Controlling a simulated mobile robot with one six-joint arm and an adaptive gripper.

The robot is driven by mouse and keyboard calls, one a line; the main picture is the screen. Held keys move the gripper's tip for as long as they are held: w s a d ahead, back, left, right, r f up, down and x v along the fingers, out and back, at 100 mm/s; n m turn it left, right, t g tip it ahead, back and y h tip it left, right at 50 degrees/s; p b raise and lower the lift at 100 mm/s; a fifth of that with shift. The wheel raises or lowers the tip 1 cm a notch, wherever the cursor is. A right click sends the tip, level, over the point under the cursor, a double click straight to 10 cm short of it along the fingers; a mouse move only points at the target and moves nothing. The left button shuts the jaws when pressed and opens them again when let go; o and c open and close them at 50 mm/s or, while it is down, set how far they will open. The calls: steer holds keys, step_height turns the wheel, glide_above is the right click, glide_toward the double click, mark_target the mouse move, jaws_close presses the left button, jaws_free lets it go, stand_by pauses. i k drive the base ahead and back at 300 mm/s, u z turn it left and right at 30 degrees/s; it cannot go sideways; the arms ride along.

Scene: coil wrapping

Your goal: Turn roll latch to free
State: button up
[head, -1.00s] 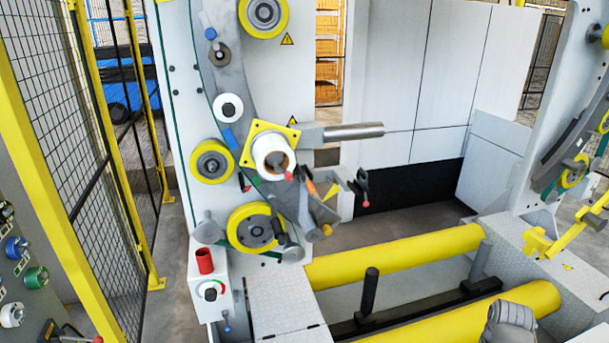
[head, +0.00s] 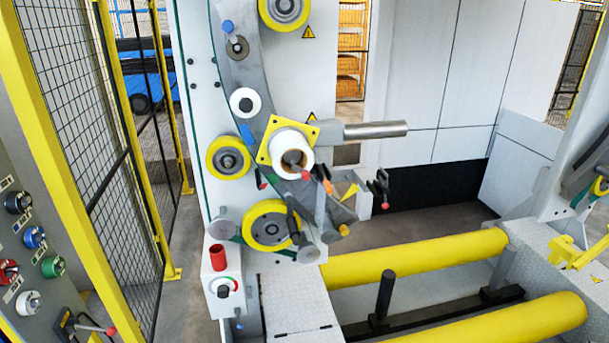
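A white roll (head: 284,147) sits on a yellow square plate (head: 268,157) on the wrapping machine. A small dark lever with a red tip (head: 304,174) lies across the roll's core and points down and right. I take it for the roll latch, but no label shows. Another dark lever with a red knob (head: 384,205) hangs to the right, below the metal bar. My gripper is not in view, and nothing of mine touches the roll or the levers.
A control panel (head: 40,260) with coloured knobs stands at the left, beside a yellow-framed mesh fence (head: 85,150). Yellow rollers (head: 420,258) lie low at the right.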

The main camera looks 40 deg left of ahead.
mark_target(304, 173)
steer(key=u, duration=0.05)
steer(key=k, duration=1.5)
steer(key=u, duration=1.15)
steer(key=i, duration=1.05)
